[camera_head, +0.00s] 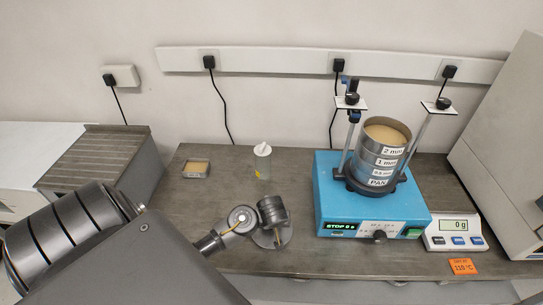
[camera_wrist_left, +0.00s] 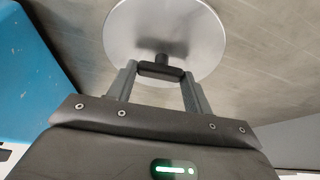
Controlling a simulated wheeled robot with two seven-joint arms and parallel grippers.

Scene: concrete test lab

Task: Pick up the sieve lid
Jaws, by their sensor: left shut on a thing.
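The sieve lid (camera_wrist_left: 166,28) is a round, pale metal disc with a dark knob, seen in the left wrist view. In the head view the lid (camera_head: 264,240) shows as a grey disc low over the bench, left of the blue shaker, partly hidden by my gripper. My left gripper (camera_head: 275,232) is above it with its fingers pointing down. In the left wrist view my left gripper (camera_wrist_left: 161,71) is shut on the lid's knob. I cannot tell whether the lid touches the bench. My right gripper is not in view.
The blue shaker (camera_head: 335,200) carries an open sieve stack (camera_head: 378,160) with sandy material on top. A scale (camera_head: 452,240) reading 0 g stands right of it. Bare bench lies around the lid.

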